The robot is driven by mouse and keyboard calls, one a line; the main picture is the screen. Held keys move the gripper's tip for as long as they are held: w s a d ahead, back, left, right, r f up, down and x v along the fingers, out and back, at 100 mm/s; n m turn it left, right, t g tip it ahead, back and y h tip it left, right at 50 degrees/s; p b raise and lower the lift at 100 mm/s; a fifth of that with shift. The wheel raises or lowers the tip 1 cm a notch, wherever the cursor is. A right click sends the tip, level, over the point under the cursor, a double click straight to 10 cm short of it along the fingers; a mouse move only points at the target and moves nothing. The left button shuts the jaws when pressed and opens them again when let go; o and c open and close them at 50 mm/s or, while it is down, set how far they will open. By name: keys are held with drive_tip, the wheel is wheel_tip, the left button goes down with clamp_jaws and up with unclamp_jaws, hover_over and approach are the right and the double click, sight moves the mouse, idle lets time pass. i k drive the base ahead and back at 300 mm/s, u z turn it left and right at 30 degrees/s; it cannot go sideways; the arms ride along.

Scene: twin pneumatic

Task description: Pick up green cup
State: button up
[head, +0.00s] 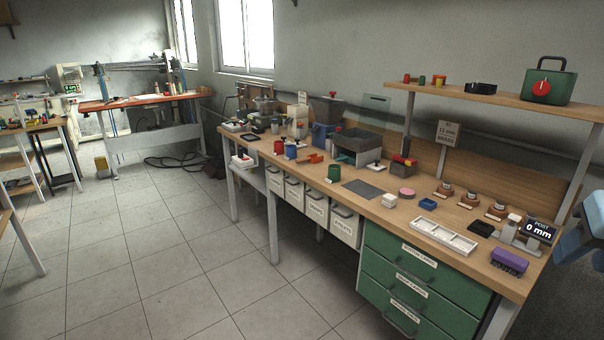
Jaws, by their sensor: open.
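A small green cup (334,173) stands on the wooden workbench (375,203), near its front edge and left of a dark grey flat mat. It looks upright, and nothing covers it. A pale blue part of my arm shows at the right edge, cut off by the frame and far from the cup. No gripper fingers can be made out.
A red cup (279,147) and a blue cup (291,152) stand left of the green cup.

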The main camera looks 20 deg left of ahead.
sight(334, 171)
drive_tip(key=u, duration=0.4)
drive_tip(key=i, duration=0.85)
drive_tip(key=u, duration=1)
drive_tip(key=i, duration=0.85)
drive_tip(key=u, duration=0.3)
drive_tip(key=k, duration=0.9)
drive_tip(key=u, duration=0.2)
drive_tip(key=i, duration=0.9)
drive_tip(key=z, duration=0.15)
